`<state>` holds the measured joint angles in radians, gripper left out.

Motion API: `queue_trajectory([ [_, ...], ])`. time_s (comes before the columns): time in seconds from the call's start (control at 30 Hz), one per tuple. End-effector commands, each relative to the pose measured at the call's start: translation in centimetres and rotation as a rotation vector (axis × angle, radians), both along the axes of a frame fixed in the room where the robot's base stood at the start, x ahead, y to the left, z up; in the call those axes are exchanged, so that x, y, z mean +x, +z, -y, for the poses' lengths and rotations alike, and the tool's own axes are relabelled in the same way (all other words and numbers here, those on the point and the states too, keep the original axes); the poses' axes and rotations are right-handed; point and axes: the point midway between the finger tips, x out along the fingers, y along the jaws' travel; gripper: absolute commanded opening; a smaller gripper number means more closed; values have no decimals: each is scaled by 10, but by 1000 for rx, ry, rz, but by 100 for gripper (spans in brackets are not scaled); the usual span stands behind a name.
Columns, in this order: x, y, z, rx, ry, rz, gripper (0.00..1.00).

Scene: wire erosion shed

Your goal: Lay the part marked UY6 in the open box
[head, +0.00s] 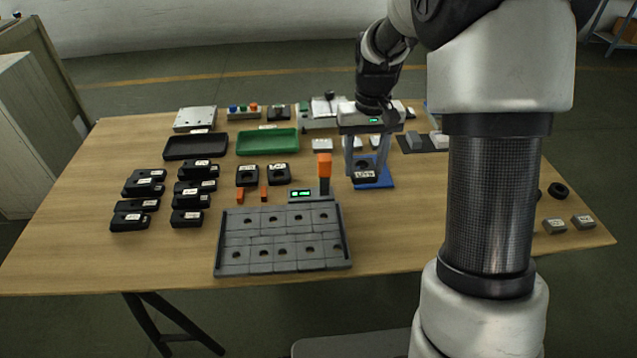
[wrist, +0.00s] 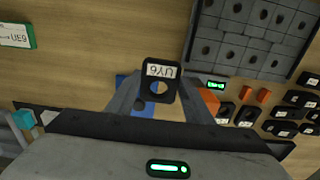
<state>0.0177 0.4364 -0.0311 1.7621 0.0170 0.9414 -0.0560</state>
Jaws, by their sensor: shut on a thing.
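The part marked UY6 (wrist: 159,88) is a small black block with a white label and a round hole. It also shows in the head view (head: 364,177). My gripper (head: 366,170) is shut on it, one finger on each side; the fingers also show in the wrist view (wrist: 160,93). A blue plate (head: 385,181) lies behind and beneath the part; I cannot tell whether they touch. A grey tray of square cells with holes (head: 345,262) is at the front. I cannot tell which thing is the open box.
Several black labelled blocks (head: 187,216) stand at left. Two black holed blocks (head: 247,175) and two orange pieces (head: 240,196) lie behind the grey tray. An orange-topped post (head: 324,168) rises between that tray and my gripper. Black (head: 168,155) and green (head: 267,152) trays are farther back.

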Motion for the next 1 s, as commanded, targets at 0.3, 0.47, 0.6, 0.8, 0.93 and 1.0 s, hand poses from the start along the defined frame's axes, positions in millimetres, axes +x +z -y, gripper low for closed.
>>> queue_trajectory([
  [0.3,0,-44,0,0,0,-2,2],
  [0.47,0,-58,0,0,0,-1,2],
  [0.6,-1,-82,0,0,0,-3,2],
  [0.8,0,-97,0,0,0,1,2],
  [0.93,0,-96,0,0,0,1,2],
  [1.0,0,-96,0,0,0,1,2],
])
